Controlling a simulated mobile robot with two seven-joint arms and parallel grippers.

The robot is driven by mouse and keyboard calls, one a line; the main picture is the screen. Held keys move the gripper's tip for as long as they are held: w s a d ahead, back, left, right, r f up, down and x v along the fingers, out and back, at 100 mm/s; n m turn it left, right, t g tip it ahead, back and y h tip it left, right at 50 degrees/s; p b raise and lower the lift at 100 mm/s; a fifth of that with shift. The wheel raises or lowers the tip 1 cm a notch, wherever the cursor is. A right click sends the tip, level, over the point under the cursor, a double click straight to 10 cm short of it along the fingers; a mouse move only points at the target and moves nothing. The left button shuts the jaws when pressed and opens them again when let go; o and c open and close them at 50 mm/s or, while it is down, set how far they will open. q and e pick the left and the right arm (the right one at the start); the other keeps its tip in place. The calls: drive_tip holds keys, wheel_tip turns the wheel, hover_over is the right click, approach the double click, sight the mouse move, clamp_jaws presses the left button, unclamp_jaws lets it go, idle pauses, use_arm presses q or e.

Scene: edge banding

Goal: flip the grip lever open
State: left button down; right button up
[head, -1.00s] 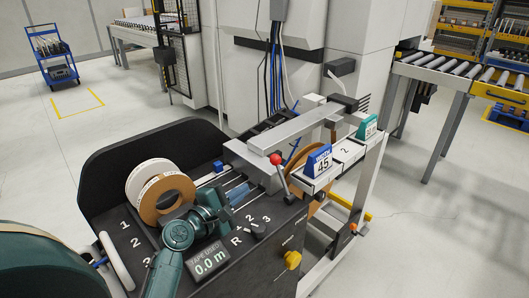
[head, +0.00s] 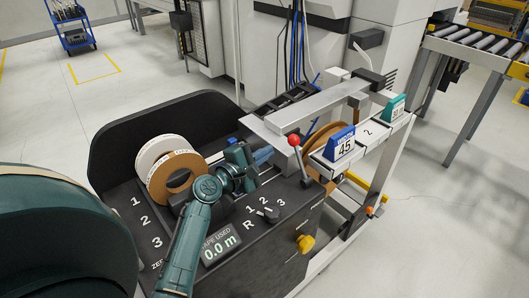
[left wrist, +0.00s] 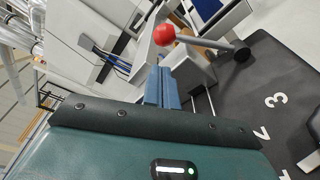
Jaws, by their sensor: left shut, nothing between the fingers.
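The grip lever (head: 299,163) is a thin metal rod with a red ball on top. It stands nearly upright at the right end of the black machine panel, and it also shows in the left wrist view (left wrist: 212,43), with the ball above my fingertips. My left gripper (head: 265,155) is shut and empty, with its blue fingers pointing at the lever from the left. In the left wrist view, its fingers (left wrist: 162,88) are together, and a small gap to the lever seems to show. My right gripper is not in view.
White and brown tape rolls (head: 172,170) stand behind my left arm. A long grey metal bar (head: 318,108) runs behind the lever. A blue "45" block (head: 340,144) and a teal block (head: 395,107) sit on the rail to the right. A yellow knob (head: 305,243) sticks out in front.

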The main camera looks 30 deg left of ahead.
sight(289, 141)
use_arm(q)
drive_tip(key=w, duration=0.2)
drive_tip(key=w+d, duration=0.1)
drive_tip(key=w, duration=0.4)
drive_tip(key=shift+d+f, duration=0.15)
drive_tip(key=shift+f, duration=0.15)
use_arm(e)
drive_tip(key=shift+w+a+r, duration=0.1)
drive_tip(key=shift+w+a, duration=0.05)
use_arm(q)
drive_tip(key=shift+d+r, duration=0.1)
drive_tip(key=shift+s+d+r+m+b, duration=0.2)
drive_tip(key=shift+d+r+m, duration=0.15)
drive_tip(key=shift+d+m, duration=0.15)
drive_tip(key=shift+s+d+r+m+b, duration=0.15)
drive_tip(key=shift+d+r+m, duration=0.2)
drive_tip(key=shift+m, duration=0.25)
drive_tip(key=s+d+m+t, duration=0.1)
drive_tip(key=s+d+m, duration=0.2)
drive_tip(key=d+m, duration=0.7)
drive_tip(key=shift+s+d+r+t+h+b, duration=0.3)
drive_tip(key=shift+s+d+r+t+b, duration=0.05)
drive_tip(key=shift+r+t+b, duration=0.1)
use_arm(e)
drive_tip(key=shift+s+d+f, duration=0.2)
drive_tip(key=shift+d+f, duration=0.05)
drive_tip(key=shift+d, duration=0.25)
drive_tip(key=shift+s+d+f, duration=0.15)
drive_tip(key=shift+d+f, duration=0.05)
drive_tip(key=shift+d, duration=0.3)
